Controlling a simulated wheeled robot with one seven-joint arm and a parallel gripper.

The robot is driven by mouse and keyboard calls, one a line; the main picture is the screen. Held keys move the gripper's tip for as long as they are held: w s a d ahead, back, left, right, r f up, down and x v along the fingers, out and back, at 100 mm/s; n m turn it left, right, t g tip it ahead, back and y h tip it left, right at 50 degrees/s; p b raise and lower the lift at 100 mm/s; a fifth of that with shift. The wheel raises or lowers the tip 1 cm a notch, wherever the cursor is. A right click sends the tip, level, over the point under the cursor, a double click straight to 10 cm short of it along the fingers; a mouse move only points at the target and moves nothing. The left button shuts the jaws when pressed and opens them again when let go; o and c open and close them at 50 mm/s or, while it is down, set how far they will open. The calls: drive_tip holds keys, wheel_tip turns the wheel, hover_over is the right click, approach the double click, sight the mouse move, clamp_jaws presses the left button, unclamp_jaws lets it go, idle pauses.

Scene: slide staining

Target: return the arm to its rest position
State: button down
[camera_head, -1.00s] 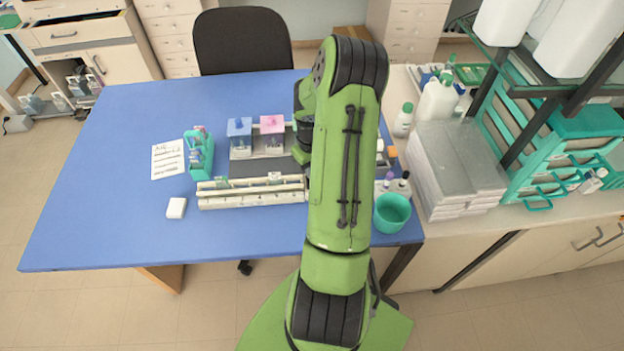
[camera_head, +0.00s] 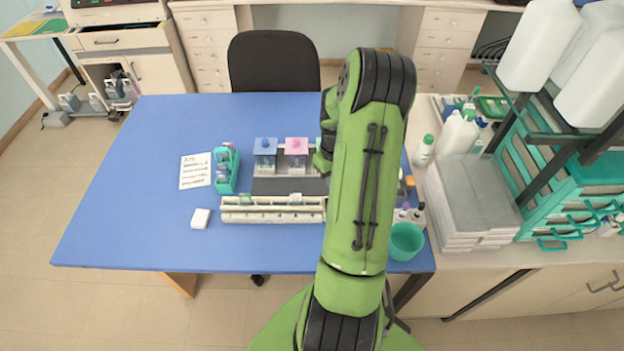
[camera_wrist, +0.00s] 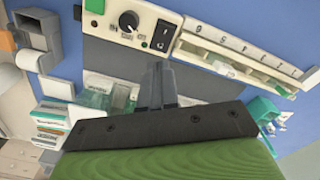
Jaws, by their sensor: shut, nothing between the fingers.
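My green arm rises through the middle of the head view and reaches over the right part of the blue table (camera_head: 130,225). Its own bulk hides my gripper in that view. In the wrist view my gripper (camera_wrist: 157,88) shows two dark fingers pressed together, with nothing between them. They are in front of a pale control box (camera_wrist: 130,28) with a black knob and a switch; I cannot tell the gap between them. A long cream slide rack (camera_wrist: 235,62) lies to the right in the wrist view; it also shows in the head view (camera_head: 270,217).
A blue-lidded jar (camera_head: 265,158), a pink-lidded jar (camera_head: 297,158) and a teal bottle caddy (camera_head: 226,172) stand behind the rack. A teal cup (camera_head: 406,241) stands at the table's right edge. Stacked trays (camera_head: 468,200) sit on the right counter. The table's left side is mostly clear.

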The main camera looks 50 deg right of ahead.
drive_tip(key=w+a+r+n+t+h+b, duration=0.2)
drive_tip(key=w+a+r, duration=0.1)
drive_tip(key=a+r, duration=1.3)
drive_tip(key=s+a+r+n+t+y+b, duration=0.1)
drive_tip(key=s+a+r, duration=0.4)
drive_tip(key=s+a, duration=0.7)
drive_tip(key=a+t+y, duration=0.1)
drive_tip(key=a+t, duration=0.1)
drive_tip(key=shift+a+r+n+t, duration=0.15)
drive_tip(key=shift+a+n+t, duration=0.15)
drive_tip(key=shift+a+n, duration=0.1)
